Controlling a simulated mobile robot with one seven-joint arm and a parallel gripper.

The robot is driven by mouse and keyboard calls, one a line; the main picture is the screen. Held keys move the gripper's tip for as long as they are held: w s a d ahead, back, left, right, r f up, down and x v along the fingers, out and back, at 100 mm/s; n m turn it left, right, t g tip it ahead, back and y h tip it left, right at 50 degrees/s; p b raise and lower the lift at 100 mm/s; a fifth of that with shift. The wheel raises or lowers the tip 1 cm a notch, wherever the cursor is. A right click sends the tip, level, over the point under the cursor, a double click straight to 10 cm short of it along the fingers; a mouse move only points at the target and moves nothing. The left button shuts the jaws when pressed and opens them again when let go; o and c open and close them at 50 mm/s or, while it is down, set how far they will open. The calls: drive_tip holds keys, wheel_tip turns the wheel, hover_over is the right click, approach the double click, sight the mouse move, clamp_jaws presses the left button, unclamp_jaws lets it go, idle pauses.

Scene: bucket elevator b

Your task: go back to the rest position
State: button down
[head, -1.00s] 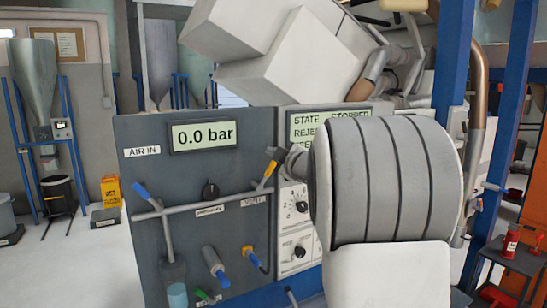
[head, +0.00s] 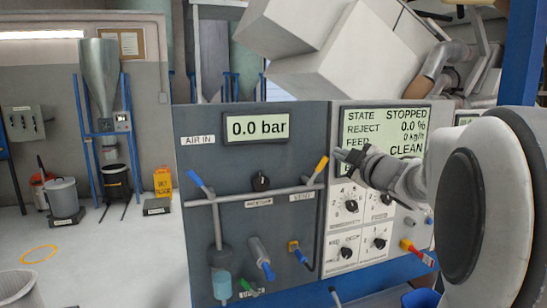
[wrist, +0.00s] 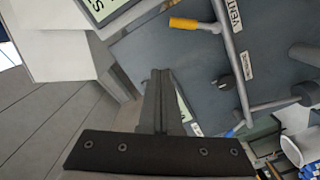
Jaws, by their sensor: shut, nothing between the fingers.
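My gripper (head: 342,155) is shut and empty. In the head view it points left in front of the panel, between the vent valve's yellow handle (head: 321,165) and the STATE display (head: 386,140). My arm comes in from the right edge and hides part of that display's lower side. In the wrist view my gripper (wrist: 160,72) shows its two fingers together, with the yellow handle (wrist: 192,24) up and to the right of them. I cannot tell how far the tips are from the panel.
The grey air panel (head: 205,165) has a display reading 0.0 bar (head: 257,128), a blue-handled valve (head: 200,182) and a black knob (head: 261,181). White dial plates (head: 346,199) sit below my gripper. Open floor lies left, with a hopper (head: 100,75) and a grey bucket (head: 63,197).

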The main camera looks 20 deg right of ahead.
drive_tip(key=s+a+f+m+g, duration=0.3)
drive_tip(key=s+a+f, duration=0.3)
drive_tip(key=s, duration=0.3)
drive_tip(key=s+a+f+m+g, duration=0.4)
drive_tip(key=s+a+f, duration=0.3)
drive_tip(key=s, duration=0.3)
drive_tip(key=s+a+f+m+g, duration=0.4)
drive_tip(key=s+a+f+g, duration=0.1)
drive_tip(key=s+a, duration=0.4)
drive_tip(key=shift+s+f+b, duration=0.45)
drive_tip(key=shift+s+f, duration=0.05)
drive_tip(key=shift+f, duration=0.25)
idle(0.6)
